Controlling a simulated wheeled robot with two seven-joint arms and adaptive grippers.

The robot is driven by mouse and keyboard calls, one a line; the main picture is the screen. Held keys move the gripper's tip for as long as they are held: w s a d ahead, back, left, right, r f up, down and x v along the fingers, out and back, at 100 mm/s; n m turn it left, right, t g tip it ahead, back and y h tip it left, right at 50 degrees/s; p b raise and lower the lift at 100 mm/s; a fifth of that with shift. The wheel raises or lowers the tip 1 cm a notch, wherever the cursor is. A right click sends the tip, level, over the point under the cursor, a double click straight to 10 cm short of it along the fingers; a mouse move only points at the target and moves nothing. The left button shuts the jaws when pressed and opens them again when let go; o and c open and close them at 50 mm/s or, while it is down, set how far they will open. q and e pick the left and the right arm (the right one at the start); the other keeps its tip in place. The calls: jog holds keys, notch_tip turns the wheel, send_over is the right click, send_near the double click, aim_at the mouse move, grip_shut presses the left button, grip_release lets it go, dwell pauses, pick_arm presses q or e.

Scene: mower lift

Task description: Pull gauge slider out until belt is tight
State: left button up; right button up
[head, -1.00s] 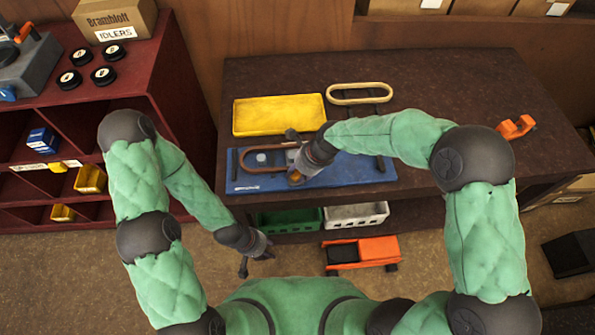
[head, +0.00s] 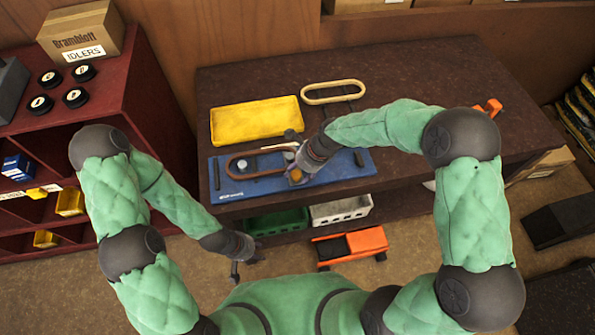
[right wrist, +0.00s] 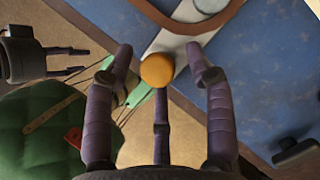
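The blue gauge board (head: 345,172) lies along the front edge of the dark bench. A brown belt loop (head: 240,174) lies around a grey hub at its left end. The slider, a light grey bar (right wrist: 172,42) with an orange knob (right wrist: 157,70), reaches past the board's edge in the right wrist view. My right gripper (head: 296,166) is over the knob; its fingers stand apart around it, with visible gaps. The belt's right end is hidden in the head view. My left gripper (head: 240,266) hangs empty in front of the bench, its fingers apart in the right wrist view (right wrist: 75,60).
A yellow tray (head: 256,121) and a cream belt loop (head: 333,92) lie behind the board. Green (head: 276,222) and white (head: 341,209) bins are below the bench top. An orange cart (head: 350,247) stands on the floor. Red shelving (head: 160,110) is at left.

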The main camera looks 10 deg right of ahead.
jog(key=shift+s, duration=0.1)
jog(key=v, duration=1.1)
jog(key=shift+r, duration=0.4)
pick_arm(q)
jog(key=shift+s, duration=0.15)
pick_arm(e)
jog(key=shift+s+d+f, duration=0.1)
jog(key=shift+s, duration=0.05)
